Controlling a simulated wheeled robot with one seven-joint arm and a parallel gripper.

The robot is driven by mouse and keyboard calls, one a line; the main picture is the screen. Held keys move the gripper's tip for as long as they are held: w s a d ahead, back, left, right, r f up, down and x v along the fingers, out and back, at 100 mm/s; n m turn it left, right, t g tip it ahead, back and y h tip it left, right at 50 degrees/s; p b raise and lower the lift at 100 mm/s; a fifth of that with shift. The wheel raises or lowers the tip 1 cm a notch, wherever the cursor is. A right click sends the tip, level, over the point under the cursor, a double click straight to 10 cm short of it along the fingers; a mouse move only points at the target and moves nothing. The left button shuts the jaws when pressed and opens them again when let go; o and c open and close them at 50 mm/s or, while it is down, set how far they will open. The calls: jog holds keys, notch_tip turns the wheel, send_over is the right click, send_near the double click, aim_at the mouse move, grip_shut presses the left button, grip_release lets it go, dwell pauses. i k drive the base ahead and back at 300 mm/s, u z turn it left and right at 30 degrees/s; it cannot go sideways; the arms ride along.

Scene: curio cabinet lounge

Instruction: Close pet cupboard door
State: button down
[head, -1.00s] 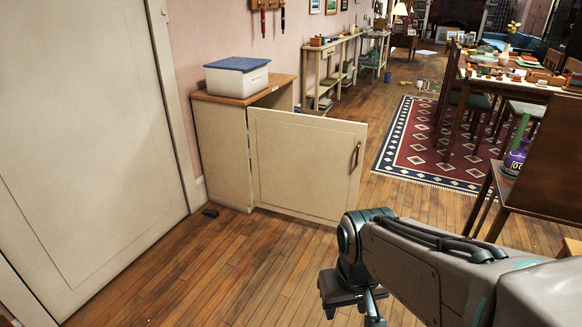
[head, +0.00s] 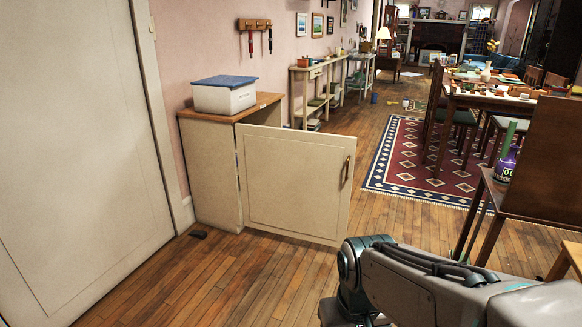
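The pet cupboard (head: 208,170) is a low cream cabinet with a wooden top, standing against the pink wall left of centre. Its cream door (head: 292,185) stands wide open, swung out to the right from the cabinet's near edge, with its panelled face toward me. A brass handle (head: 347,171) is near the door's free right edge. The cupboard's inside is hidden behind the door. My arm reaches in from the lower right, its bend just below the door's free lower corner in the picture. My gripper's fingers are not visible; the bottom edge cuts off the arm's lower part.
A white box with a blue lid (head: 225,95) sits on the cupboard. A small dark object (head: 197,234) lies on the floor before it. A large white door (head: 80,150) is at left, a wooden chair (head: 548,160) at right. Wooden floor (head: 240,280) before the cupboard is mostly clear.

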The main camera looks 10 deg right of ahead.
aim_at(296, 184)
jog(key=z, duration=0.45)
jog(key=i, duration=1.95)
jog(key=u, duration=0.05)
